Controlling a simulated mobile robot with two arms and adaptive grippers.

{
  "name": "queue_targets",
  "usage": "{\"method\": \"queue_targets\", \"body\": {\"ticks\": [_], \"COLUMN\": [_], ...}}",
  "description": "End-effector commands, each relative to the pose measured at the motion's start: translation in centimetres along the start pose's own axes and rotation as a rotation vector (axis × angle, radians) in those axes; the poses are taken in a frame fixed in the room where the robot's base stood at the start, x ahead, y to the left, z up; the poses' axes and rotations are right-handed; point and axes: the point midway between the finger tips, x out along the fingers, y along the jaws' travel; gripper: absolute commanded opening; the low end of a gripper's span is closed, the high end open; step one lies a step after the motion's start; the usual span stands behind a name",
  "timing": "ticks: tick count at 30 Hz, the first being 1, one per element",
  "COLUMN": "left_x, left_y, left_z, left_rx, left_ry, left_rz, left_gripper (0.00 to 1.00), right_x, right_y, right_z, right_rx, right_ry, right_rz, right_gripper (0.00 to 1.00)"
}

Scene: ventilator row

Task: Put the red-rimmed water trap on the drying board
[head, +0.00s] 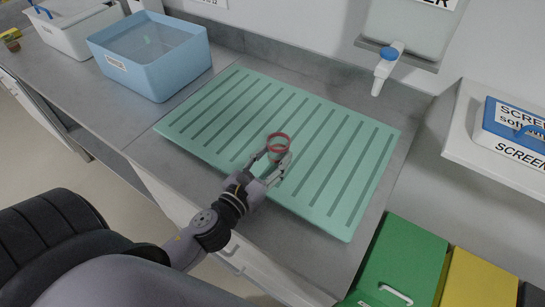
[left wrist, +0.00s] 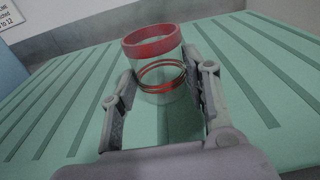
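The red-rimmed water trap (head: 278,143) is a clear cup with a red rim; it also shows in the left wrist view (left wrist: 160,75), with reddish rings around its middle. It is roughly upright over the near middle part of the green, slotted drying board (head: 345,185). I cannot tell whether its base touches the board. My left gripper (head: 274,160) has one finger on each side of the trap, and both fingers appear to press on its wall. In the left wrist view the fingers (left wrist: 165,85) flank it below the rim. My right gripper is out of view.
A blue bin (head: 150,60) and a white bin (head: 75,25) stand left of the board. A wall dispenser with a blue button (head: 389,54) hangs behind it. A white shelf (head: 490,155) juts out at the right. Most of the board is clear.

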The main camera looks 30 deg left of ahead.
Motion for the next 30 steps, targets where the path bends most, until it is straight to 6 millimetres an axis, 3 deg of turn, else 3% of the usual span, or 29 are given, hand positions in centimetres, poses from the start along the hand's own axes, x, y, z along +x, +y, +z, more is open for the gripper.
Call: {"method": "queue_targets", "body": {"ticks": [7,18,23,30], "left_x": [0.0,-0.2,-2.4,-7.2], "left_y": [0.0,0.0,-0.1,0.0], "left_z": [0.0,0.4,-0.1,-0.3], "left_rx": [0.0,-0.001,-0.004,-0.004], "left_ry": [0.0,0.001,0.003,0.004], "left_rz": [0.0,0.0,0.0,0.003], "left_gripper": [0.61,0.61,0.61,0.61], "right_x": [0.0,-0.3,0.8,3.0], "right_y": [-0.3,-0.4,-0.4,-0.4], "right_z": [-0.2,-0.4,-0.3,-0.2], "right_rx": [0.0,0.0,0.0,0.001], "right_ry": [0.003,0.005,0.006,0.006], "right_rz": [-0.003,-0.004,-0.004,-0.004], "right_gripper": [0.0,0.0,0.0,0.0]}}
